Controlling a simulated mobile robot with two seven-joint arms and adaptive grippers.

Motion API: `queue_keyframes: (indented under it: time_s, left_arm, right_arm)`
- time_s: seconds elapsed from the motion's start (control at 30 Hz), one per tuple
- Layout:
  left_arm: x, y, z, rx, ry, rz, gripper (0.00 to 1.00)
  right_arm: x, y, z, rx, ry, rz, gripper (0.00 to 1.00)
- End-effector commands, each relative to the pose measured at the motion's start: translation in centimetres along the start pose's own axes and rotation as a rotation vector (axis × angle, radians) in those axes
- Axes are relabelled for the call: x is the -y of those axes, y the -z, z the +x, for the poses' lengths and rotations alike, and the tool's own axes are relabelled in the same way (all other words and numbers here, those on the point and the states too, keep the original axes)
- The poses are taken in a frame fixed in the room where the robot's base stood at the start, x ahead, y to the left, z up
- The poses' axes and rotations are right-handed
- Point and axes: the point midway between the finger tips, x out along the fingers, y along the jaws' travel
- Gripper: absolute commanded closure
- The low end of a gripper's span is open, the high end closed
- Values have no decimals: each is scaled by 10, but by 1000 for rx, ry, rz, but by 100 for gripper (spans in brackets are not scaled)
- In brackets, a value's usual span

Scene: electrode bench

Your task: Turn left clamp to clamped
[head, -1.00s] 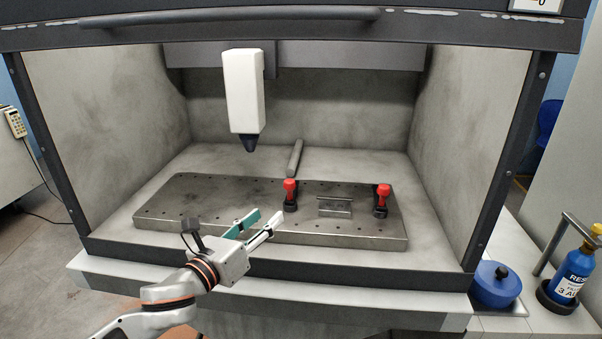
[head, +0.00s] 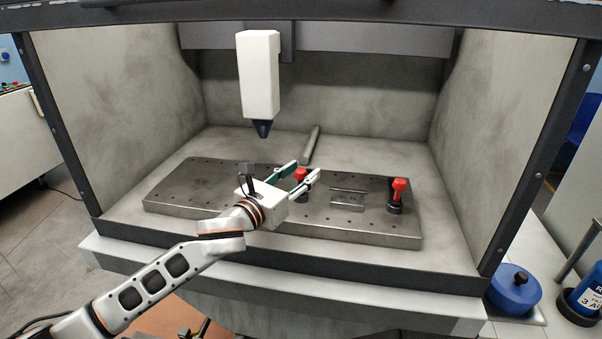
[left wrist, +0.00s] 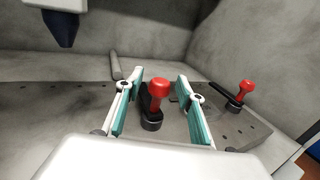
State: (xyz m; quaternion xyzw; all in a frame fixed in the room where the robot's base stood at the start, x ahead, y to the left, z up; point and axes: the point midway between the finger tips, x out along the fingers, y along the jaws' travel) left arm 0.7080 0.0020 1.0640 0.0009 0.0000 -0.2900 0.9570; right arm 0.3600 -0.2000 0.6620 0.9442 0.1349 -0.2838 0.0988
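The left clamp (head: 301,174) has a red knob on a dark base and stands on the metal plate. In the left wrist view the left clamp (left wrist: 157,95) sits between the two fingers, its red knob upright. My left gripper (head: 304,172) is open around or just in front of it; I see no finger touching it. In the left wrist view the open fingers (left wrist: 158,98) stand either side, with gaps. The right clamp (head: 398,192) has a similar red knob; it also shows in the left wrist view (left wrist: 242,92). My right gripper is not in view.
The metal plate (head: 190,190) lies in a grey enclosure. A white tool head with a dark nozzle (head: 258,85) hangs above its left part. A small metal block (head: 347,199) lies between the clamps. A grey rod (head: 311,146) lies behind. A blue pot (head: 512,288) stands outside at right.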

Motion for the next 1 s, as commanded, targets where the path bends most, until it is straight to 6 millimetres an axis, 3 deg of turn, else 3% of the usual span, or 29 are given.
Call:
queue_keyframes:
  time_s: [0.3, 0.33, 0.47, 0.5, 1.0]
  left_arm:
    - [0, 0, 4, 0, 1, -2, 62]
    - [0, 0, 4, 0, 1, -2, 65]
    - [0, 0, 4, 0, 1, -2, 98]
    - [0, 0, 4, 0, 1, -2, 100]
    - [0, -3, 5, 3, 110, 7, 100]
  right_arm:
    - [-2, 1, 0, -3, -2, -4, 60]
    - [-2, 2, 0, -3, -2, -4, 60]
    - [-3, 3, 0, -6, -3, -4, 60]
    - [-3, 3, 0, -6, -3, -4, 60]
    - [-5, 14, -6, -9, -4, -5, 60]
